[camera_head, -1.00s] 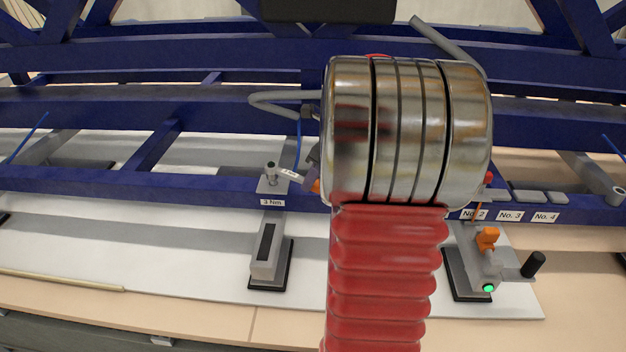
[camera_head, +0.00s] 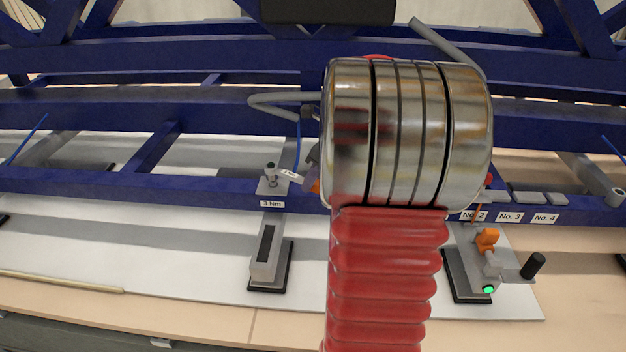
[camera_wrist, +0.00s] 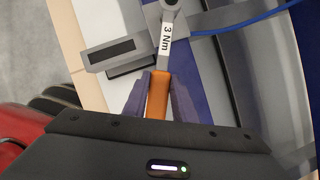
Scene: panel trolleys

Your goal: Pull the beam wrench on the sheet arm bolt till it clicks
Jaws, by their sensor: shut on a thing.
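The beam wrench has an orange handle (camera_wrist: 157,95) and a grey shank with a white "3 Nm" label (camera_wrist: 166,40). Its head sits on the bolt (camera_wrist: 171,4) at the top of the wrist view. My gripper (camera_wrist: 158,88) is shut on the orange handle, with one finger on each side. In the head view the wrench's label (camera_head: 289,174) and bolt (camera_head: 271,170) show at the blue rail, left of my arm. My arm hides most of the handle and the gripper there. The grey sheet arm (camera_head: 262,272) with a dark slot extends below the bolt.
Blue trolley rails (camera_head: 150,187) run across the view. A blue cable (camera_wrist: 240,24) passes close to the bolt. At right stands a grey clamp with an orange part (camera_head: 487,238), a black knob (camera_head: 533,264) and a green light. A white panel (camera_head: 150,260) lies below.

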